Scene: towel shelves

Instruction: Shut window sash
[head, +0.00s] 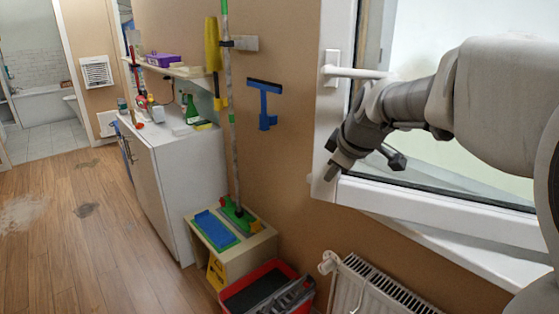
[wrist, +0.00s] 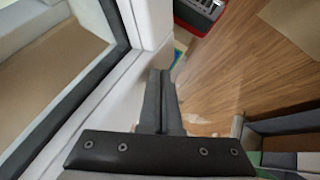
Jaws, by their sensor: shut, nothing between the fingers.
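The window sash (head: 440,207), a white frame with a dark gasket around its glass, stands at the right of the head view, swung out from the wall above the white sill (head: 470,257). Its white handle (head: 355,72) sticks out level from the left stile. My gripper (head: 331,173) is at the sash's lower left corner, pointing down to the left, shut and empty. In the wrist view my fingers (wrist: 160,76) are together, just right of the sash's white frame (wrist: 98,112). I cannot tell whether they touch it. My arm hides part of the glass.
A white radiator (head: 385,290) is under the window. A red crate (head: 268,290) and a low wooden box (head: 262,240) stand left of it, near a white cabinet (head: 190,180). A mop pole (head: 230,120) leans at the wall.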

